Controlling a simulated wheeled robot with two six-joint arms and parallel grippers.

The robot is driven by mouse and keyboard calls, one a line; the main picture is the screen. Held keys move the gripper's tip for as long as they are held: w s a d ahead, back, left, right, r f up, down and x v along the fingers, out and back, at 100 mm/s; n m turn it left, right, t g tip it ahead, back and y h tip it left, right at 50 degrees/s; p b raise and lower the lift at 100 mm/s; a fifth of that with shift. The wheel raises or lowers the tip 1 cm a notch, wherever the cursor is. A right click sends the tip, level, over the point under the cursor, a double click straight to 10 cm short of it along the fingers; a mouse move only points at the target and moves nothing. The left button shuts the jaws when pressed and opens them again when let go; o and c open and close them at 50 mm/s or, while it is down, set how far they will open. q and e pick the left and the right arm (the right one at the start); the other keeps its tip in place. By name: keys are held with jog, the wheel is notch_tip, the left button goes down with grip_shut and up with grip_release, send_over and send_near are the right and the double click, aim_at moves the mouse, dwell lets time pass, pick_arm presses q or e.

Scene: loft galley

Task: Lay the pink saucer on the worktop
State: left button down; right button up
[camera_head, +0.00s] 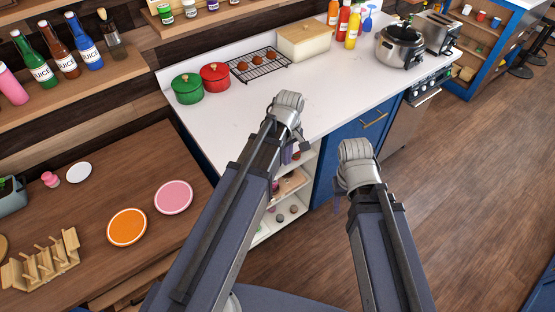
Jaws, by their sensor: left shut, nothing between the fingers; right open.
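The pink saucer (174,197) lies flat on the brown wooden table (110,175) at the left, to the right of and a little behind an orange saucer (127,228). The white worktop (335,92) runs from the middle to the upper right. My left gripper (291,154) is shut and empty at the worktop's front edge, well to the right of the pink saucer; my arm partly hides it. My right gripper (338,202) is open and empty, in front of the blue cabinet, with its fingers mostly hidden.
Green (188,88) and red (215,77) pots, a cooling rack (261,66), a bread box (304,42), bottles and a steel cooker (399,47) line the worktop's back. Its front middle is clear. A wooden rack (42,262) and white saucer (79,172) are on the table.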

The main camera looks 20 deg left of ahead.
pick_arm(q)
jog(key=shift+f, duration=0.2)
jog(key=w+a+f+b, duration=0.2)
jog(key=a+f+b, duration=0.1)
jog(key=f+b, duration=0.6)
jog(key=shift+w+f+b, duration=0.25)
jog(key=shift+f+b, duration=0.1)
jog(key=shift+b, duration=0.2)
jog(key=w+a, duration=0.2)
jog(key=a, duration=0.1)
jog(key=shift+w+a, duration=0.15)
jog(key=shift+w, duration=0.1)
jog(key=shift+s, duration=0.1)
